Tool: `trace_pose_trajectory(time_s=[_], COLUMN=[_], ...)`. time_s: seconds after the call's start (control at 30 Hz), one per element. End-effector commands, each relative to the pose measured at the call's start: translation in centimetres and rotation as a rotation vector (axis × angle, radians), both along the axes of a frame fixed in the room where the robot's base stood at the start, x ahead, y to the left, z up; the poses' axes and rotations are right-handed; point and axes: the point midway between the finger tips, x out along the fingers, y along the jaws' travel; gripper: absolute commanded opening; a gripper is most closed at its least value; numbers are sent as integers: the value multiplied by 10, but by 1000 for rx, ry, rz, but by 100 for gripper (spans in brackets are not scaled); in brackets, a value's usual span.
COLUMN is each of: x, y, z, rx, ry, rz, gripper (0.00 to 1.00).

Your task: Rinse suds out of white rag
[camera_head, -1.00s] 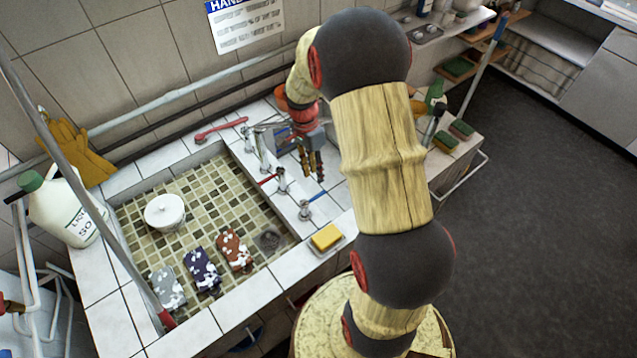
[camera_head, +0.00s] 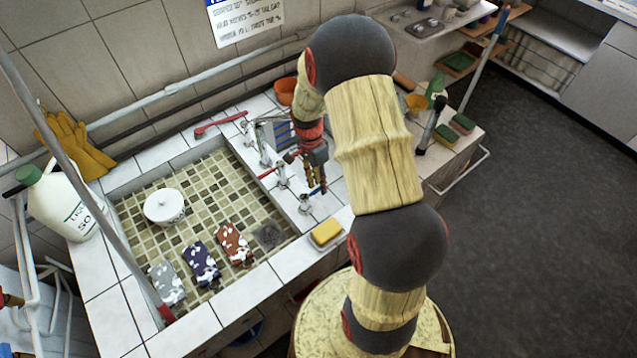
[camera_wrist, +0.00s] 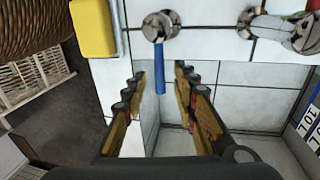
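The whitish-grey rag (camera_head: 166,284), spotted with white suds, lies on the sink's tiled floor at the front left. A blue-purple rag (camera_head: 202,264) and a red-brown rag (camera_head: 235,245), also sudsy, lie to its right. My gripper (camera_head: 317,190) hangs over the tap ledge, away from the rags. It is open and empty. In the wrist view my gripper (camera_wrist: 160,72) has its fingertips apart on either side of the tap's blue handle (camera_wrist: 159,72), with a gap on both sides. A red tap handle (camera_head: 268,172) shows farther back. No running water shows.
A yellow sponge (camera_head: 326,232) sits on the right ledge by the drain (camera_head: 269,236). A soap jug (camera_head: 61,203) and yellow gloves (camera_head: 72,143) are at the left. A grey pole (camera_head: 84,186) slants across the sink's left side.

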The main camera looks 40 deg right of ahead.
Motion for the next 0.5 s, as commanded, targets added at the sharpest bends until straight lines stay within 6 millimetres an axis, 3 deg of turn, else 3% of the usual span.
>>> trace_pose_trajectory(time_s=[0.5], x=[0], y=[0], z=[0], rx=[0], ry=[0], rz=[0], gripper=[0])
